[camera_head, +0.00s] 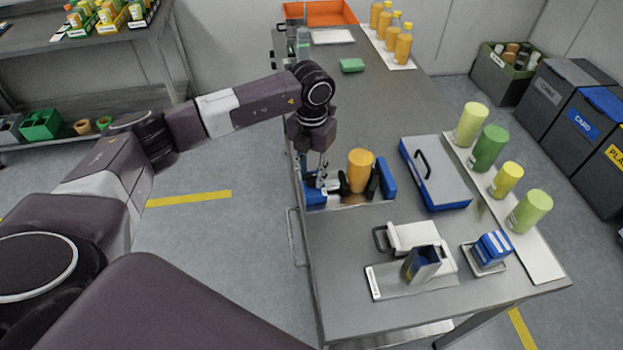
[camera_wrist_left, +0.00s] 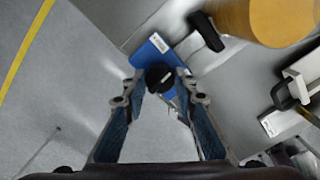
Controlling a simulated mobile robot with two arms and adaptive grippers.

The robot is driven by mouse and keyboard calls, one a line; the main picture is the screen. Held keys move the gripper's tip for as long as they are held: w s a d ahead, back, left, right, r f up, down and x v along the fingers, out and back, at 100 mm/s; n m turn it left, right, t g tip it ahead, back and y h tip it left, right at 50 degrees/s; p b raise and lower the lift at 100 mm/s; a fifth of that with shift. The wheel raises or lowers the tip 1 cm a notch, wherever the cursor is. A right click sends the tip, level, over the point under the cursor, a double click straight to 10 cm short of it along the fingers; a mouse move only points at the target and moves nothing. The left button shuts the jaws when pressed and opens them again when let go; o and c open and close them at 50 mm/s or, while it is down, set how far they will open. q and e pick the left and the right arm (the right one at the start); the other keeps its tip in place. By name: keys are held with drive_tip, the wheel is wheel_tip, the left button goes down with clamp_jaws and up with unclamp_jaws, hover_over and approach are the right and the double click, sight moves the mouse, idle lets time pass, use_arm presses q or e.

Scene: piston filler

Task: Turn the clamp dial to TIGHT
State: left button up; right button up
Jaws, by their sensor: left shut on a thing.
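The clamp dial is a small black knob (camera_wrist_left: 159,78) at the blue clamp block (camera_wrist_left: 152,50); in the wrist view it sits between my left gripper's fingertips. In the head view the blue clamp (camera_head: 388,178) has black jaws around an orange cylinder (camera_head: 360,171), which stands upright. My left gripper (camera_head: 322,182) comes down from above at the clamp's left end, shut on the dial. The dial is mostly hidden by the fingers in the head view, and no dial marking can be read. My right gripper is not in view.
A grey case with a blue base (camera_head: 436,173) lies right of the clamp. A white device (camera_head: 412,236) and a blue-grey open container (camera_head: 421,264) stand nearer the front. Several green and yellow cylinders (camera_head: 487,148) line the right edge. The bench's left edge is close to the gripper.

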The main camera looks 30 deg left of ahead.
sight(312, 178)
use_arm(q)
drive_tip(key=m+b, duration=0.5)
drive_tip(key=m, duration=0.1)
drive_tip(key=shift+f, duration=0.1)
drive_tip(key=shift+m+b, duration=1.2)
drive_tip(key=shift+m, duration=0.7)
drive_tip(key=shift+w+r+m, duration=0.1)
drive_tip(key=shift+r+m, duration=0.15)
drive_tip(key=shift+m, duration=0.05)
drive_tip(key=o, duration=1.2)
drive_tip(key=shift+c, duration=0.2)
drive_tip(key=shift+f, duration=0.1)
wheel_tip(312, 178, up, 12)
